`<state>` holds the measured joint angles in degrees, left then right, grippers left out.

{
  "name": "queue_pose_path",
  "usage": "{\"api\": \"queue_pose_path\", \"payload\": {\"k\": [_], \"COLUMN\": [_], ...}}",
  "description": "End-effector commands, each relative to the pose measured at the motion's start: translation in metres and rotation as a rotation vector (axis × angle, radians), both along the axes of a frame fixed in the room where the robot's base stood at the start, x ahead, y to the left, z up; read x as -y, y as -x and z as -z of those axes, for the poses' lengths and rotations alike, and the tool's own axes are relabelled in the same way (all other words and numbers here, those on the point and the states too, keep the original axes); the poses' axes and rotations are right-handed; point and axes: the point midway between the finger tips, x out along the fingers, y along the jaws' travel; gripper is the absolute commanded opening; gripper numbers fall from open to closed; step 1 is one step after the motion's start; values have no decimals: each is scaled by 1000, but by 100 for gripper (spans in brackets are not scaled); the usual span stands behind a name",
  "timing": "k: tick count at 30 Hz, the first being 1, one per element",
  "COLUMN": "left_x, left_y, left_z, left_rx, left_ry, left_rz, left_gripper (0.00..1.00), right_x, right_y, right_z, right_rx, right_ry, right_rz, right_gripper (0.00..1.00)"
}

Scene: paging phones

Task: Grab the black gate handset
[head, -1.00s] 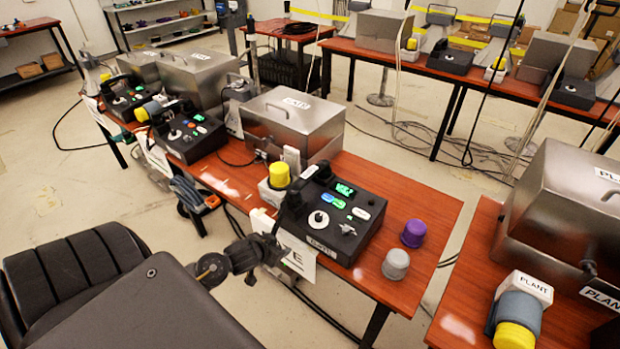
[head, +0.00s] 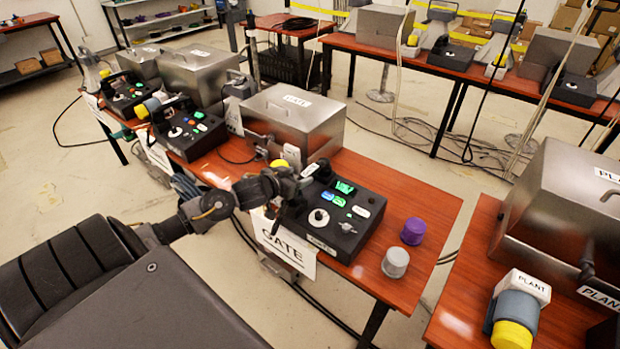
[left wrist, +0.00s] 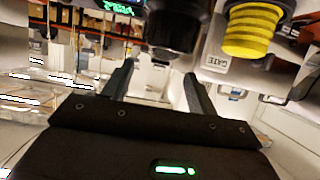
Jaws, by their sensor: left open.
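The black gate handset (head: 323,173) lies along the left side of the black gate console (head: 345,228), partly hidden behind my gripper in the head view. In the left wrist view a dark, rounded end that looks like the handset (left wrist: 173,35) hangs just beyond the fingers, near the top edge. My left gripper (head: 292,188) is at the console's left side, close to the handset. Its two fingers (left wrist: 158,74) are spread and nothing shows gripped between them. Whether they touch the handset I cannot tell. My right gripper is not in view.
A yellow-capped device with a GATE label (left wrist: 252,32) stands right beside the handset. A steel box (head: 293,118) is behind the console. Purple (head: 413,231) and grey (head: 395,262) knobs stand to its right. A white GATE sign (head: 284,244) hangs at the table's front edge.

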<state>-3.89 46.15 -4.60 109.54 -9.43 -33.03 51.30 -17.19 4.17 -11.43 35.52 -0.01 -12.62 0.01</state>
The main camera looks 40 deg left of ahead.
Motion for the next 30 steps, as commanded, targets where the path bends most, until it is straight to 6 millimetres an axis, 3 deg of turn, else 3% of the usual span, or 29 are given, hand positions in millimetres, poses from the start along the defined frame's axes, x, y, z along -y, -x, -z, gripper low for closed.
{"api": "queue_pose_path", "payload": {"k": [7,16,25,30], "left_x": [0,0,0,0], "left_y": [-9,-47,-51,-51], "left_z": [2,16,19,19], "left_rx": [0,0,0,-1], "left_ry": [1,1,-1,-1], "left_rz": [-1,-1,0,0], "left_gripper": [58,58,58,37], "right_x": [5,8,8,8], "right_y": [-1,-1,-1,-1], "right_z": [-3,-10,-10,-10], "right_rx": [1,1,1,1], "right_ry": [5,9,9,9], "right_rz": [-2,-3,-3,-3], "right_gripper": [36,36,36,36]}}
